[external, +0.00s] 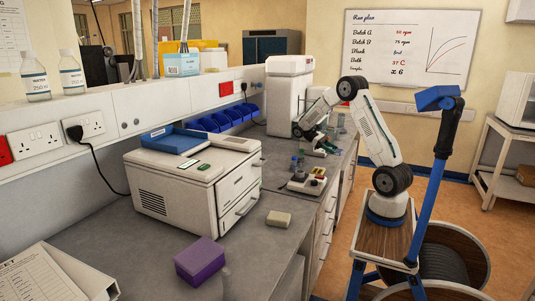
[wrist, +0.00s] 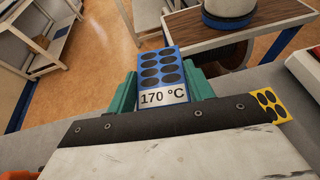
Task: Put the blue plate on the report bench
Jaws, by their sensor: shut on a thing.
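The blue plate (wrist: 162,68) has rows of black ovals and a white label reading 170 °C. In the wrist view it sits between the green fingers of my gripper (wrist: 163,92), which is shut on it. In the external view my gripper (external: 318,138) is low over the far part of the grey bench (external: 262,222), beside a white instrument. The plate is too small to make out there. No sign in view names the report bench.
In the wrist view a dark screwed bar (wrist: 165,125) edges a pale marbled surface, with a yellow plate (wrist: 269,105) at its right end. In the external view a white box machine (external: 190,180), a purple box (external: 200,260) and small devices (external: 307,182) stand on the bench.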

